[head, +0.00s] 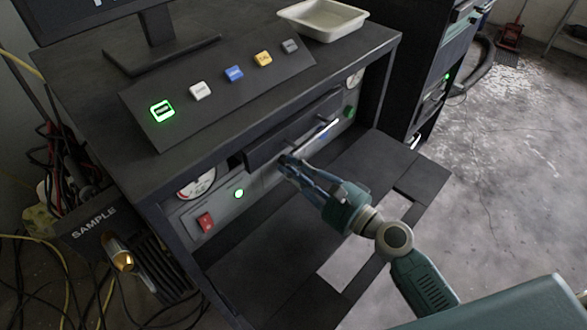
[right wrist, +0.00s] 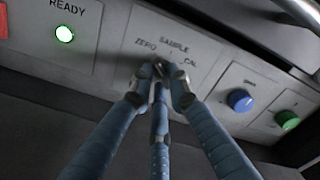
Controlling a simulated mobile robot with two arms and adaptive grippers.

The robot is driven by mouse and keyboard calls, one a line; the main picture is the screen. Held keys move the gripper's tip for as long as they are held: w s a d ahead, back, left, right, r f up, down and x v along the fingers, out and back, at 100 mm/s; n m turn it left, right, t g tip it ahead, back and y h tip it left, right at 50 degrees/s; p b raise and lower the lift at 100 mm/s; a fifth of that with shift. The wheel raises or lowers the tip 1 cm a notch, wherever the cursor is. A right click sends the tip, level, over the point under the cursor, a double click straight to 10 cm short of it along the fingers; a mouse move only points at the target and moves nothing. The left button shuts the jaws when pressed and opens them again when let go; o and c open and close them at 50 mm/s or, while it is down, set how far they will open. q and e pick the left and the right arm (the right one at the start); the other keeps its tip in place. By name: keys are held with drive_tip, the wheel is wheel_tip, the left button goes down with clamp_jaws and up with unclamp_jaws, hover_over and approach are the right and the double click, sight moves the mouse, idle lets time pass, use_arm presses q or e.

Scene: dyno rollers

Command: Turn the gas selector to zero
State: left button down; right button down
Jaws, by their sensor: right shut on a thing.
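The gas selector (right wrist: 158,70) is a small knob on the grey front panel, under the labels SAMPLE, ZERO and CAL. In the right wrist view my right gripper (right wrist: 160,82) is shut on it, and the fingers hide most of the knob, so its pointing direction cannot be told. In the head view my right gripper (head: 287,163) reaches the panel below the drawer-like front. My left gripper is not in view.
A blue knob (right wrist: 240,100) and a green knob (right wrist: 287,119) sit right of the selector. The lit READY lamp (head: 239,194) and red switch (head: 205,221) are to its left. A metal handle (head: 316,133) juts out above. A shelf (head: 251,258) lies below.

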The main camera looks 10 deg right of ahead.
drive_tip(key=c, duration=1.7)
unclamp_jaws()
drive_tip(key=shift+o, duration=0.2)
drive_tip(key=shift+s, duration=0.15)
drive_tip(key=v, duration=1.1)
drive_tip(key=shift+s+d, duration=0.25)
drive_tip(key=shift+s, duration=0.05)
